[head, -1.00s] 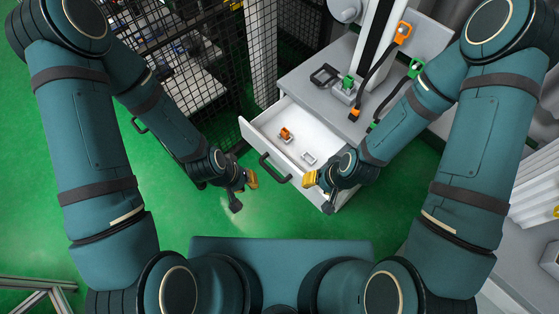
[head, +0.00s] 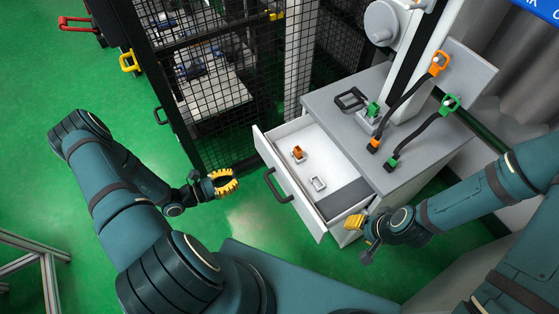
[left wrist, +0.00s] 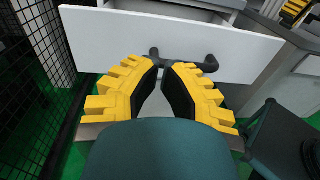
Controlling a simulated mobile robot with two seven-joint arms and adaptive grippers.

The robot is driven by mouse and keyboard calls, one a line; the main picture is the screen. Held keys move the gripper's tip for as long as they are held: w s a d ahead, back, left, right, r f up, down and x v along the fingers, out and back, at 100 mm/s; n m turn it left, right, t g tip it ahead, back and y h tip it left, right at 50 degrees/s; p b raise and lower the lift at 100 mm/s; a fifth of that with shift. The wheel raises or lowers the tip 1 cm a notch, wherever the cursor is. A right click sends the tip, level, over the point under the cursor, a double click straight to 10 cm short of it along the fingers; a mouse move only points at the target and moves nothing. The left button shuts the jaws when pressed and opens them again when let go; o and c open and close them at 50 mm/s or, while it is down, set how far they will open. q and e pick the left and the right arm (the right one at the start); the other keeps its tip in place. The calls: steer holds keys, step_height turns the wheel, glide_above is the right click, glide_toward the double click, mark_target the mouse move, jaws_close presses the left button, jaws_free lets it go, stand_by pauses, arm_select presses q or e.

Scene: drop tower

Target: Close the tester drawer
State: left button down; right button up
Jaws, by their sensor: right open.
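The tester drawer stands pulled out of the grey cabinet (head: 345,100); its white front panel (head: 290,190) shows in the head view. The black bar handle (head: 278,186) is on that panel. An orange item (head: 298,152) and a small light bracket (head: 318,183) lie inside. My left gripper (head: 232,183) is open and empty, left of the handle and apart from it. In the left wrist view, its yellow fingers (left wrist: 162,68) point at the handle (left wrist: 208,64) and front panel (left wrist: 235,45). My right gripper (head: 352,222) is open beside the drawer's front right corner.
A black mesh fence (head: 205,90) stands close to the drawer's left side. On the cabinet top are a tower column (head: 405,60), a green part (head: 373,109) and orange and green cabled handles (head: 438,65). Green floor is free in front of the drawer.

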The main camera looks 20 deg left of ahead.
arm_select(q)
steer(key=a+t, duration=0.1)
steer(key=n+y+b, duration=0.1)
steer(key=b, duration=0.1)
glide_toward(271, 157)
steer(key=x, duration=0.8)
steer(key=shift+d+r, duration=0.1)
steer(key=shift+r, duration=0.1)
arm_select(e)
steer(key=shift+w+d+f, duration=0.15)
steer(key=shift+w+f, duration=0.05)
steer(key=shift+f, duration=0.75)
arm_select(q)
steer(key=shift+w+d, duration=0.1)
